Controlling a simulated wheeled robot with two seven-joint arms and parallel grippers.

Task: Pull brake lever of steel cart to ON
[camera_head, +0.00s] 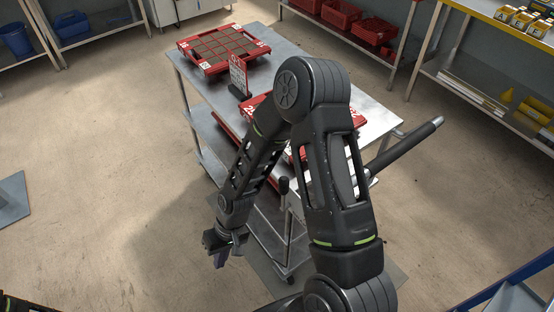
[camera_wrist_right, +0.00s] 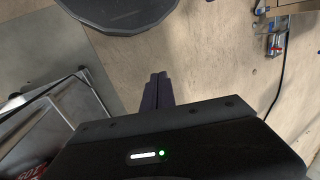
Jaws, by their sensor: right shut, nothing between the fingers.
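The steel cart (camera_head: 385,122) stands in the middle of the head view, partly covered by my right arm. A thin upright rod with a black knob (camera_head: 284,185) stands at its near end and looks like the brake lever; I cannot read its ON or OFF marking. My right gripper (camera_head: 222,250) is shut and empty, low and to the left of the knob, apart from it. In the right wrist view its closed fingers (camera_wrist_right: 157,91) point over bare floor, with the cart's metal frame (camera_wrist_right: 88,92) to the left. My left gripper is not in view.
A red seed tray (camera_head: 205,70) and a small sign (camera_head: 238,77) are on the cart top. A black bar with a grey tip (camera_head: 405,150) sticks out at the cart's right. Shelves line the back. The floor (camera_head: 90,150) at left is mostly clear.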

